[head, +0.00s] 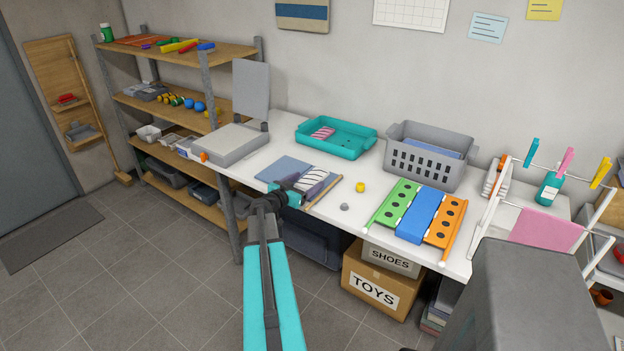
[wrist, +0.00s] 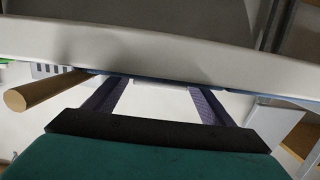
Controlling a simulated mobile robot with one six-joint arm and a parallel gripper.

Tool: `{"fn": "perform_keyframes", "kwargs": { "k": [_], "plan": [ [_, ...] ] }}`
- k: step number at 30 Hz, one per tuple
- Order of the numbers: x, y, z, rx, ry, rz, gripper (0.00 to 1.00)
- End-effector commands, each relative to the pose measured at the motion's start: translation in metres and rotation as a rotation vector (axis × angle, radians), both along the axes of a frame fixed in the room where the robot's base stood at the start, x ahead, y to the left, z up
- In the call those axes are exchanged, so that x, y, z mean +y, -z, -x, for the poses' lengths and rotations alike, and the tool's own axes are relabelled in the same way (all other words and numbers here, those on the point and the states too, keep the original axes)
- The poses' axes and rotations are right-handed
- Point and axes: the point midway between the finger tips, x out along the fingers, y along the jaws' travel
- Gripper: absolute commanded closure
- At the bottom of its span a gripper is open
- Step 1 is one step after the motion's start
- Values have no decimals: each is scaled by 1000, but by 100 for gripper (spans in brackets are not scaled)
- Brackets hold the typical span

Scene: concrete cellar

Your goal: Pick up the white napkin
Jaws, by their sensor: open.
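A white cloth with dark stripes (head: 311,178), which looks like the napkin, lies near the table's front edge beside a blue-grey mat (head: 281,168). My gripper (head: 318,187) is open at this cloth, its dark fingers overlapping it in the head view and partly hiding it. In the wrist view, my open gripper (wrist: 158,90) has its two fingers spread, with pale surface between them. A broad whitish band (wrist: 150,45) crosses just beyond the fingertips; I cannot tell if it is the napkin, or whether the fingers touch it.
A wooden rod (head: 324,194) lies right of the cloth. On the white table (head: 375,182) are a teal tray (head: 350,148) holding a pink striped cloth, a grey basket (head: 420,165), a yellow ball (head: 360,187) and a coloured panel (head: 417,210). A grey box-like device (head: 230,145) stands left.

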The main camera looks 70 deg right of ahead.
Motion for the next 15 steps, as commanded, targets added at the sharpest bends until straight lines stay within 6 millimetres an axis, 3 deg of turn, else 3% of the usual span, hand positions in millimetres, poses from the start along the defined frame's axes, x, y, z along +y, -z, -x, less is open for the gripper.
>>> {"fn": "perform_keyframes", "kwargs": {
  "k": [6,15],
  "plan": [
    [-20,2,5,0,1,0,23],
    [-23,3,6,1,0,0,23]
  ]
}}
